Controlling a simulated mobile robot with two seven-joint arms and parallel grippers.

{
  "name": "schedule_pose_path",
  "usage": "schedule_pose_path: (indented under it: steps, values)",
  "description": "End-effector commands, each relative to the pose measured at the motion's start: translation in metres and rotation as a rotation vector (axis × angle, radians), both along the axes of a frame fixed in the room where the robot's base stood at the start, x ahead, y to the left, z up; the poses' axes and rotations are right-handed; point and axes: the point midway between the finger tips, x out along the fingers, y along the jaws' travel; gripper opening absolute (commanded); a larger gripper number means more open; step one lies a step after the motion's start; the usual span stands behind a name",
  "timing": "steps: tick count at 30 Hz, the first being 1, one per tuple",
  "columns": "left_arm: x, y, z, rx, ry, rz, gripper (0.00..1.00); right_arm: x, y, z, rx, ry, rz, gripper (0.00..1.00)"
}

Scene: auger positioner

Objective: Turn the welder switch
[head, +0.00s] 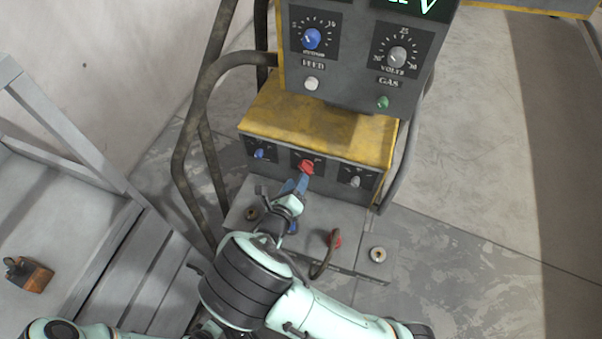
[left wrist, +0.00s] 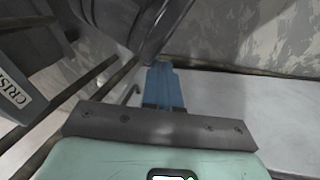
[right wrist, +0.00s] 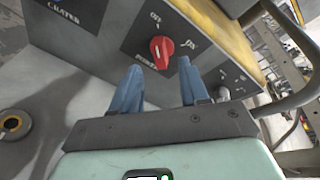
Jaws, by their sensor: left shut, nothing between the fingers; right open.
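The welder (head: 320,125) stands in the middle of the head view, with a grey front and a yellow ledge. Its red switch (head: 306,167) sits on the lower panel between a blue knob (head: 259,154) and a grey knob (head: 355,181). In the right wrist view the red switch (right wrist: 161,51) lies just ahead of the blue fingertips, roughly between them. My right gripper (right wrist: 160,80) is open, and in the head view it (head: 295,185) is right at the switch. I cannot tell whether a finger touches it. My left gripper (left wrist: 163,75) is shut and empty, away from the welder panel.
Bent tube rails (head: 190,130) flank the welder. Below the panel is a base with sockets (head: 378,254) and a cable (head: 322,262). A grey wooden bench or pallet (head: 150,265) stands at left with an orange-brown block (head: 30,275). Floor at right is clear.

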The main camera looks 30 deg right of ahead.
Motion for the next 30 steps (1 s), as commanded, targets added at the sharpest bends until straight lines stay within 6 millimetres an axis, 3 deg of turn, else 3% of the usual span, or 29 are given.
schedule_pose_path:
  steps: [5, 9, 21, 25, 30]
  values:
    - [0.017, 0.009, -0.013, 0.022, -0.042, 0.018, 0.00, 0.020, -0.025, -0.012, 0.001, 0.001, -0.003, 0.44]
    - [0.013, 0.011, -0.021, 0.024, -0.027, 0.022, 0.00, 0.030, -0.036, -0.015, 0.001, 0.000, -0.002, 0.44]
    - [0.011, 0.013, -0.023, 0.026, -0.022, 0.023, 0.00, 0.034, -0.040, -0.015, 0.002, 0.001, -0.001, 0.44]
    - [0.011, 0.013, -0.023, 0.026, -0.022, 0.023, 0.00, 0.034, -0.040, -0.015, 0.001, 0.000, -0.002, 0.02]
    - [0.011, 0.012, -0.023, 0.026, -0.022, 0.023, 0.00, 0.034, -0.041, -0.015, 0.002, 0.000, -0.002, 0.00]
